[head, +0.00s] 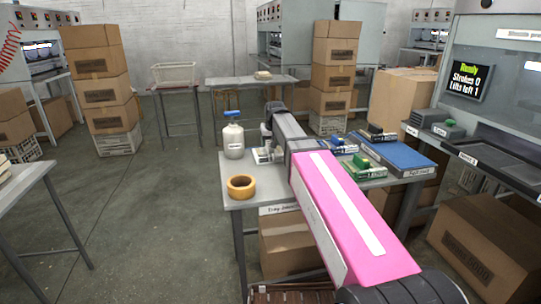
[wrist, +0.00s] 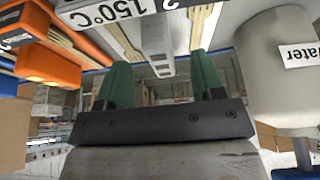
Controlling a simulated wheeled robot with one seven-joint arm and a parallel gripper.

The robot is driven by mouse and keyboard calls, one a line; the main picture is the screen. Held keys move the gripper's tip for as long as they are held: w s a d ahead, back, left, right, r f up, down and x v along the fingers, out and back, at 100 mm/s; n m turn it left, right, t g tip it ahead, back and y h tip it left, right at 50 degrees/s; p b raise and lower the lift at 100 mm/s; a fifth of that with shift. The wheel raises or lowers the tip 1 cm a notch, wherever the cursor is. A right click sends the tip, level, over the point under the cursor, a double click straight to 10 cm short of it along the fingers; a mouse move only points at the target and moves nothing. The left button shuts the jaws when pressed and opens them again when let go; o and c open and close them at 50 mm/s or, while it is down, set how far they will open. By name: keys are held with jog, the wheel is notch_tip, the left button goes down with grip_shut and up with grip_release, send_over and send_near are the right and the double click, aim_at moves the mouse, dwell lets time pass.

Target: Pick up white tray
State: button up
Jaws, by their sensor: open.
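The white tray (head: 263,156) sits on the near bench, partly hidden by my arm in the head view. In the wrist view, a pale tray-like piece (wrist: 157,38) with wooden spoons beside its middle strip and a "2 150°C" label fills the top centre; this appears to be the white tray. My gripper (wrist: 160,65) is open, its two green fingers apart on either side of the middle strip. I cannot tell whether they touch it. In the head view the fingertips are hidden.
A white water bottle (head: 233,141) stands close left of the tray, and a tape roll (head: 241,195) lies nearer. A blue board (head: 397,155) and green pieces (head: 369,162) lie to the right. An orange piece (wrist: 48,66) is close in the wrist view.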

aim_at(270, 149)
jog(key=shift+x, duration=2.55)
jog(key=shift+d, duration=0.1)
grip_shut()
